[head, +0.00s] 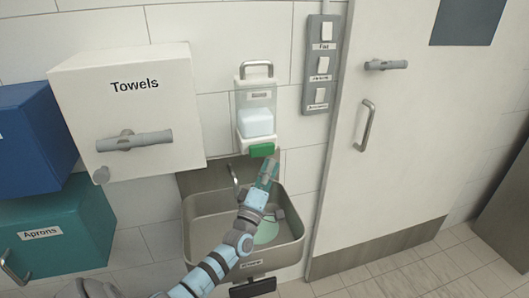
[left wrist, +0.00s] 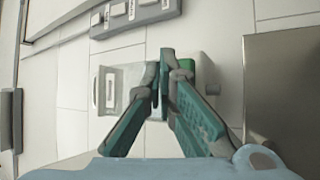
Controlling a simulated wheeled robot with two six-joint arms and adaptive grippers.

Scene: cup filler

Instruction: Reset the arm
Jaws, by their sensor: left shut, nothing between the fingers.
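My left gripper (head: 268,166) reaches up over the sink in the head view, just below the green lever of a wall dispenser. Its teal fingers are shut with nothing between them; the closed tips also show in the left wrist view (left wrist: 167,60). The dispenser (head: 257,100) is on the tiled wall, with a clear front and a pale block of content inside. Its green push lever (head: 262,150) is at the bottom. In the left wrist view the fingers partly hide the dispenser (left wrist: 112,92). My right gripper shows in neither view.
A metal sink (head: 195,232) lies under the dispenser, with a pale green round shape in it. A white Towels box (head: 170,90) juts out at left, above a teal Aprons box (head: 60,245). A switch panel (head: 321,65) and a door with a handle (head: 366,125) are at right.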

